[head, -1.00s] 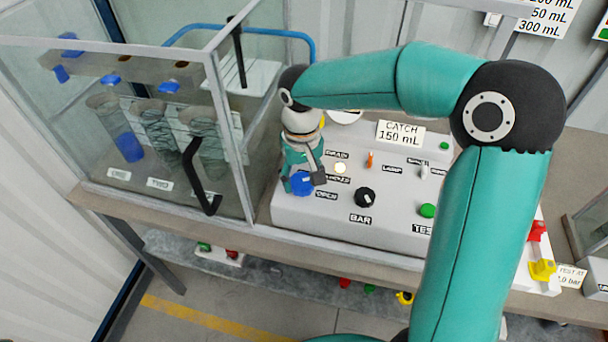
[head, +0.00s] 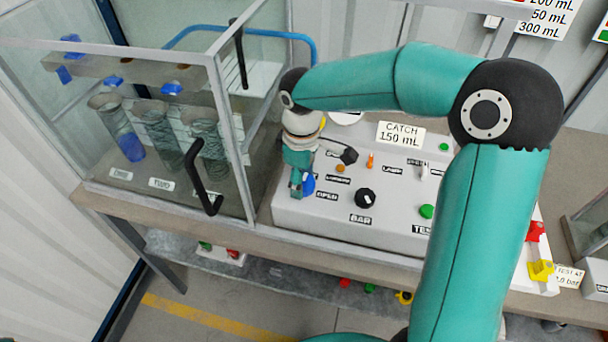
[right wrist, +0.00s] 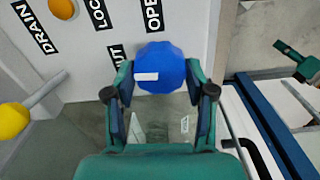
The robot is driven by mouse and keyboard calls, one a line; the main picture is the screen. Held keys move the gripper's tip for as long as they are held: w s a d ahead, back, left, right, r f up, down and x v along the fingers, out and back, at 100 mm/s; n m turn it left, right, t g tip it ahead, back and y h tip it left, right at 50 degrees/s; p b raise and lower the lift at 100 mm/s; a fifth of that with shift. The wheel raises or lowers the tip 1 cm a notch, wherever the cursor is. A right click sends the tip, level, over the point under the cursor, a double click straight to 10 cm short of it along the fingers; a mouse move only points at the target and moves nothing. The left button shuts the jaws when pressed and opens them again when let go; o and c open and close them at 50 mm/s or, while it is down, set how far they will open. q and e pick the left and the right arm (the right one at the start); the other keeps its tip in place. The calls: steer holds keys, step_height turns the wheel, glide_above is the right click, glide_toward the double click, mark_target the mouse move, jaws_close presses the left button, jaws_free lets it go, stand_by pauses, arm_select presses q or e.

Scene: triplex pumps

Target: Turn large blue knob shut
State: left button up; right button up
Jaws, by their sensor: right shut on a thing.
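The large blue knob (head: 309,184) sits at the left end of the grey control panel (head: 300,215), partly hidden behind my right gripper (head: 298,182). In the right wrist view the faceted knob (right wrist: 165,62) lies between the fingertips of my right gripper (right wrist: 160,80), one finger on each side, and the jaws are shut on it. A white mark on the knob's face points to the left in that view. My left gripper is not in view.
A glass enclosure (head: 232,130) with a black handle (head: 200,180) and several beakers stands close on the left. A black BAR knob (head: 365,197), a green button (head: 427,211) and small switches share the panel. A CATCH 150 mL sign (head: 400,133) stands behind.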

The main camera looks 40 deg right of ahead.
steer(key=shift+d+n, duration=0.1)
steer(key=shift+n, duration=0.4)
steer(key=o, duration=1.2)
steer(key=shift+c, duration=0.2)
step_height(320, 180, up, 12)
